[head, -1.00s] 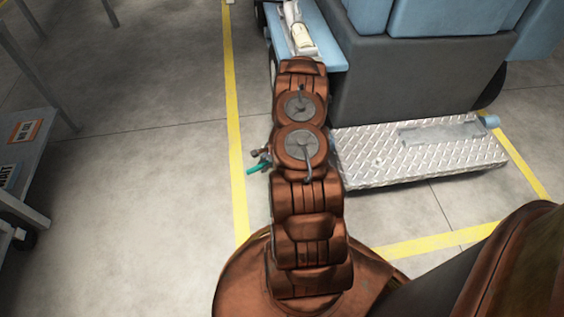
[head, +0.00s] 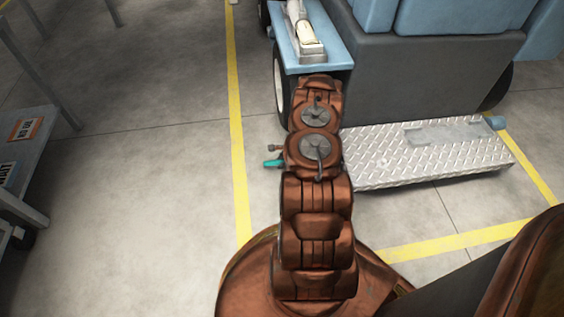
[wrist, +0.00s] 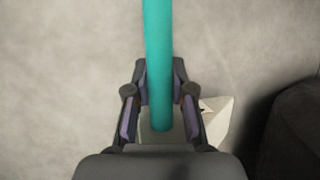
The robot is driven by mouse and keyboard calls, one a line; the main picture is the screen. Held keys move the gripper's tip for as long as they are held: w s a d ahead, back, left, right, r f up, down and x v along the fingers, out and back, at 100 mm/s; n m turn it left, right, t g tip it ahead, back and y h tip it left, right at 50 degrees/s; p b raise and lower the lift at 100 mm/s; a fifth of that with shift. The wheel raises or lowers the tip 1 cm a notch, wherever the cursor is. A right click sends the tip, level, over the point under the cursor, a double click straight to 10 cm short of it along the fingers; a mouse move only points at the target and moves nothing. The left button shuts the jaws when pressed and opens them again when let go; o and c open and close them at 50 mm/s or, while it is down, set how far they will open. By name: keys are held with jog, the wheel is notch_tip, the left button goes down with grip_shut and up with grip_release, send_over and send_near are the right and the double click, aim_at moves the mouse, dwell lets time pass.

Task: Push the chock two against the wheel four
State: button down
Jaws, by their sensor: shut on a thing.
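In the wrist view my gripper (wrist: 160,98) is shut on a teal handle (wrist: 158,50), one finger on each side. A pale, angular chock (wrist: 219,120) shows below and right of the handle's lower end, partly hidden by the gripper. Whether the handle joins it is hidden. A dark, rounded tire-like shape (wrist: 295,130) lies to the right of the chock, with a shadowed strip between. In the head view the teal handle's end (head: 273,163) sticks out left of my arm. A wheel with a pale hub (head: 279,80) stands under the cart's blue shelf. My arm hides the gripper and chock there.
A diamond-plate step (head: 375,165) juts out right of my arm beside the grey-and-blue cart (head: 410,80). A metal rack (head: 50,150) stands at the left. Concrete floor (head: 160,180) between the rack and yellow line (head: 235,140) is clear.

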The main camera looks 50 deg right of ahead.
jog(key=shift+w+d+f+b, duration=0.15)
jog(key=shift+f+b, duration=0.05)
jog(key=shift+f, duration=0.35)
jog(key=shift+w+d+f+b, duration=0.1)
jog(key=shift+w+f+b, duration=0.05)
jog(key=shift+f, duration=0.35)
jog(key=shift+w+d+r, duration=0.1)
jog(key=shift+w+d, duration=0.55)
jog(key=shift+w, duration=0.2)
jog(key=shift+w+d+b, duration=0.3)
jog(key=shift+w+d, duration=0.45)
jog(key=shift+w, duration=0.25)
jog(key=shift+w+d+b, duration=0.3)
jog(key=shift+w+d, duration=0.4)
jog(key=shift+w, duration=0.25)
jog(key=c, duration=0.9)
grip_release()
